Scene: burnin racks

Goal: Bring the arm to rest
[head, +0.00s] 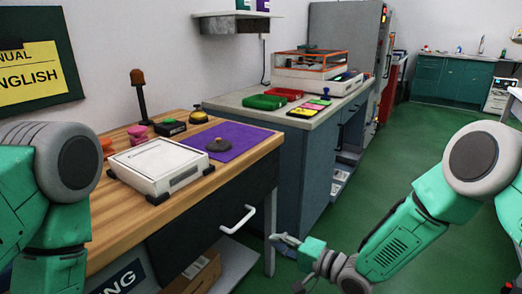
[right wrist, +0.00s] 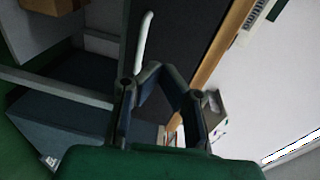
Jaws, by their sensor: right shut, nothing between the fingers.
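My right arm (head: 410,235) comes in from the right, bent at the elbow and held over the green floor. Its gripper (head: 279,241) is shut and empty, in front of the wooden workbench's right end and apart from it in the head view. In the right wrist view the gripper fingers (right wrist: 150,72) come together with nothing between them; the bench's white handle (right wrist: 143,42) shows beyond them. My left arm (head: 50,190) shows at the left edge, and its gripper is out of view.
The wooden workbench (head: 110,215) bears a white device (head: 157,163), a purple mat (head: 240,140) and an amber beacon (head: 138,92). Its white drawer handle (head: 238,220) juts out. A grey-topped bench (head: 240,101) stands behind. The green floor (head: 400,160) is open at centre right.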

